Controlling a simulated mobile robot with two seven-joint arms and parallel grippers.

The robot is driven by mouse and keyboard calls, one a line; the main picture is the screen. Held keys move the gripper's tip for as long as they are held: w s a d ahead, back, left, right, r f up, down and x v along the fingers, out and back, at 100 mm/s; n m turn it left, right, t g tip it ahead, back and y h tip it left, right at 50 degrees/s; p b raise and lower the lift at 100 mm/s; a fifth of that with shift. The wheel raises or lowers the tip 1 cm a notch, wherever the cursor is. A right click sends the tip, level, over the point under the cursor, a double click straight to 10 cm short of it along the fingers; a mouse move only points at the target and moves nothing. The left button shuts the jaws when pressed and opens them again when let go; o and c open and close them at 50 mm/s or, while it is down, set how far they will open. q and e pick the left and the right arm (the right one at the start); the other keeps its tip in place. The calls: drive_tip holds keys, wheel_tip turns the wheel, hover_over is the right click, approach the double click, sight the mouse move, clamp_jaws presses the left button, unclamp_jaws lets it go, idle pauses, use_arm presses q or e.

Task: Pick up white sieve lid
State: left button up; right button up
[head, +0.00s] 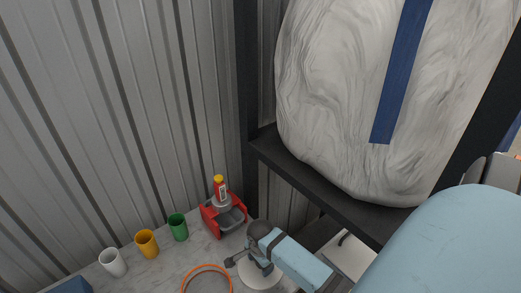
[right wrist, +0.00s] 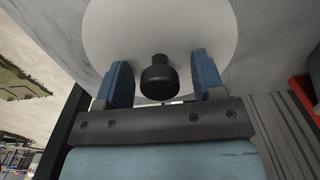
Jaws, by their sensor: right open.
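The white sieve lid (right wrist: 205,25) is a round white disc with a black knob (right wrist: 159,80) at its middle in the right wrist view. In the head view the lid (head: 258,282) lies at the bottom, partly hidden by my right gripper (head: 248,266). My right gripper (right wrist: 163,84) is open, with one blue-padded finger on each side of the knob. There is a visible gap between the knob and each finger. My left gripper is in neither view.
An orange-rimmed round item (head: 207,266) lies left of the lid. White (head: 112,262), yellow (head: 146,244) and green (head: 178,227) cups stand along the corrugated wall. A red holder (head: 211,222) with a red bottle (head: 220,188) stands behind. A dark shelf (head: 315,189) holds a large wrapped roll (head: 335,90).

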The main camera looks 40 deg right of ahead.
drive_tip(key=c, duration=1)
drive_tip(key=shift+c, duration=0.2)
drive_tip(key=shift+r, duration=0.15)
